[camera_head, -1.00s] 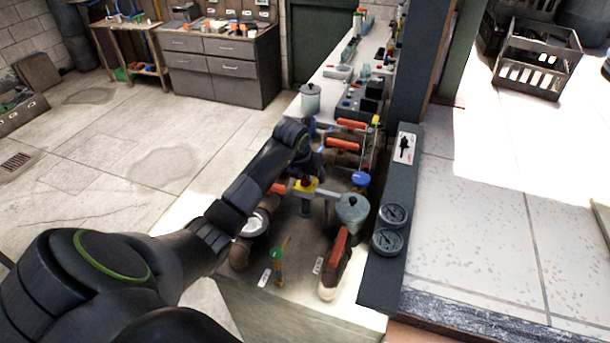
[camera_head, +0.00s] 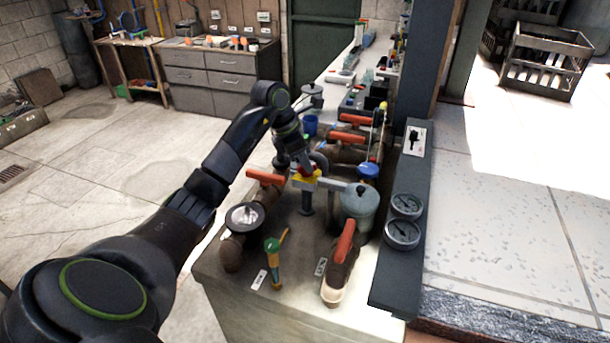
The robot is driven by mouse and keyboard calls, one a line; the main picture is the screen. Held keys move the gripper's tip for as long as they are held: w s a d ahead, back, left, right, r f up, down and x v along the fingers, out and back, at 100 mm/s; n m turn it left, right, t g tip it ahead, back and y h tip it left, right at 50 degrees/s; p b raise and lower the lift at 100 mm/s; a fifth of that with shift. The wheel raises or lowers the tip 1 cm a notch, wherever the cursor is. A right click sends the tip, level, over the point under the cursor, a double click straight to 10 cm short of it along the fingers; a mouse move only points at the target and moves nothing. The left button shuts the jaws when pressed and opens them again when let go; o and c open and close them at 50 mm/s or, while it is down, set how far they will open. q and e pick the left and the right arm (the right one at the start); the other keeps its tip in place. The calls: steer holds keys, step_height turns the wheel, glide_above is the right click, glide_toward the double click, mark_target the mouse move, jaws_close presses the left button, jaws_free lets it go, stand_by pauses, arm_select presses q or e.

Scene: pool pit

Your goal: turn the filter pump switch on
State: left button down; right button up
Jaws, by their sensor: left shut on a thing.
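The switch (camera_head: 415,138) looks like a black lever on a white plate. It sits upright at the top of the dark grey panel beside the bench, above two round gauges. I cannot tell whether it is on or off. My left gripper (camera_head: 305,168) is over the bench among the pipes, left of the panel and well apart from the switch. My right gripper is not in view.
Two gauges (camera_head: 403,234) sit low on the panel. A crate (camera_head: 545,60) stands on the clear floor to the right.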

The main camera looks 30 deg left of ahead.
arm_select(q)
steer(key=m+b, duration=0.1)
steer(key=m+g+b, duration=0.1)
steer(key=b, duration=0.1)
steer(key=shift+f+m+h, duration=0.3)
steer(key=shift+m+h, duration=0.1)
steer(key=shift+w+r+m+g, duration=0.15)
steer(key=shift+m+g, duration=0.15)
steer(key=shift+m, duration=0.5)
steer(key=shift+a+r+m+h, duration=0.1)
steer(key=shift+m+h, duration=0.2)
steer(key=shift+m, duration=0.4)
steer(key=shift+m+g, duration=0.5)
steer(key=shift+m, duration=0.2)
steer(key=c, duration=1.4)
jaws_free()
